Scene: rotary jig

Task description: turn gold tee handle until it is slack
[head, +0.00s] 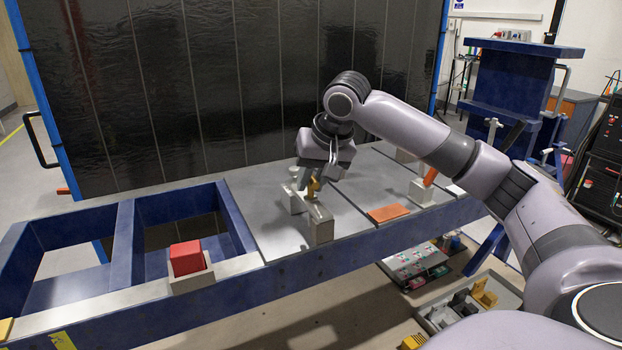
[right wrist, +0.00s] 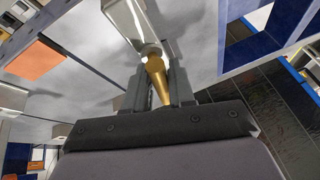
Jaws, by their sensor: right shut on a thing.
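The gold tee handle (head: 313,187) is at the grey jig block (head: 320,224) on the metal bench top. In the right wrist view the gold handle (right wrist: 156,78) sits between the two fingers, below the pale block (right wrist: 124,20). My right gripper (head: 308,184) is shut on the gold handle, reaching down from above; it also shows in the right wrist view (right wrist: 157,88). The fingers partly hide the handle, and I cannot tell its turn angle. My left gripper is not in view.
A red block (head: 186,257) sits in a grey holder at the bench's front left. An orange plate (head: 389,213) lies right of the jig, and an orange piece (head: 431,176) stands beyond it. Open blue-framed bays (head: 125,235) are at left. A dark panel (head: 220,90) stands behind the bench.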

